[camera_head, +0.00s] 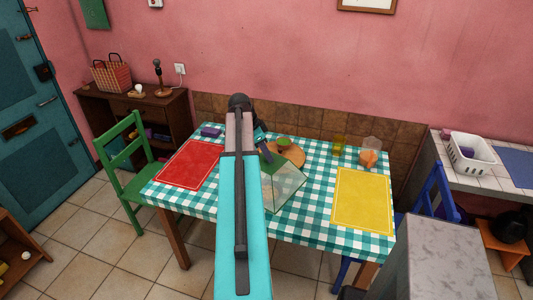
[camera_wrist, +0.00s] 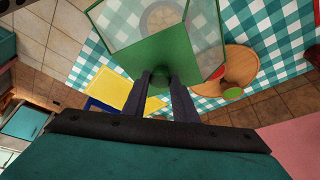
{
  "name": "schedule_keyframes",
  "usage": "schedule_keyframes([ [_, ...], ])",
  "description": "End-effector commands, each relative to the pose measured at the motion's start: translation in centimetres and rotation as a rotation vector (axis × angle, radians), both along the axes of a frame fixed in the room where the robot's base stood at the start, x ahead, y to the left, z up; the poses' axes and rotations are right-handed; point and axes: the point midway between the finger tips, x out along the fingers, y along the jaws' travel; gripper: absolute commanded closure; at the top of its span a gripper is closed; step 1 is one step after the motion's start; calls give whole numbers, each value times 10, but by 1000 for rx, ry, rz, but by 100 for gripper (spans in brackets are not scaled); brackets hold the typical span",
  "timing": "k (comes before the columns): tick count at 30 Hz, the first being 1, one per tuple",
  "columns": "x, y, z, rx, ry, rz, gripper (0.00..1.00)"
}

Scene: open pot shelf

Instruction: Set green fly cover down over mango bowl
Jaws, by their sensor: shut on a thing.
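The green fly cover (camera_head: 285,187) has see-through sides and a solid green top; it also shows in the wrist view (camera_wrist: 165,52). My gripper (camera_wrist: 163,80) is shut on the cover at its green top. The cover is over the middle of the checked table; I cannot tell if its rim touches the cloth. A pale round shape (camera_wrist: 160,18), perhaps the mango bowl, shows faintly through the cover in the wrist view. I cannot make out the bowl in the head view, where my arm and the cover block part of the table.
A round wooden board (camera_head: 297,156) with a green item (camera_head: 284,141) lies close behind the cover. A red mat (camera_head: 188,164) is at left and a yellow mat (camera_head: 362,200) at right. Yellow glasses (camera_head: 338,145) and an orange item (camera_head: 369,158) stand at the back right.

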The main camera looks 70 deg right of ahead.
Motion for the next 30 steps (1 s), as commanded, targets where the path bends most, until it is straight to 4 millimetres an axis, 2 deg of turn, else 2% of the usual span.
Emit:
schedule_keyframes([
  [30,1,0,-58,0,0,1,100],
])
